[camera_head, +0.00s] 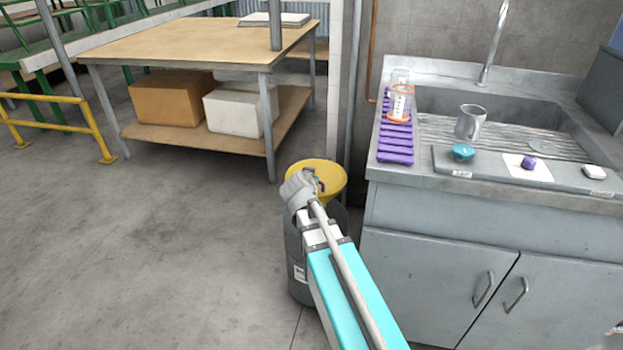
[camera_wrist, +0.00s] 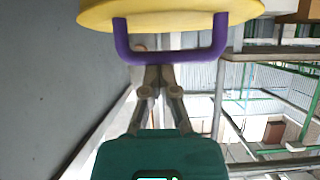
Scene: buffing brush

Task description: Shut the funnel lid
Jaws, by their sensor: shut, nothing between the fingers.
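The yellow funnel lid (camera_wrist: 170,14) fills the top of the wrist view, with a purple U-shaped handle (camera_wrist: 171,56) on the face toward me. The yellow funnel (camera_head: 333,174) sits on a dark grey drum (camera_head: 296,262) in the head view. My arm and gripper (camera_head: 312,184) partly cover both, so I cannot tell the lid's exact angle there. My gripper's fingers (camera_wrist: 153,74) are shut and empty. Their tips show right at the handle's bar; whether they touch it or pass through the loop I cannot tell.
The floor (camera_head: 150,250) at left is clear.

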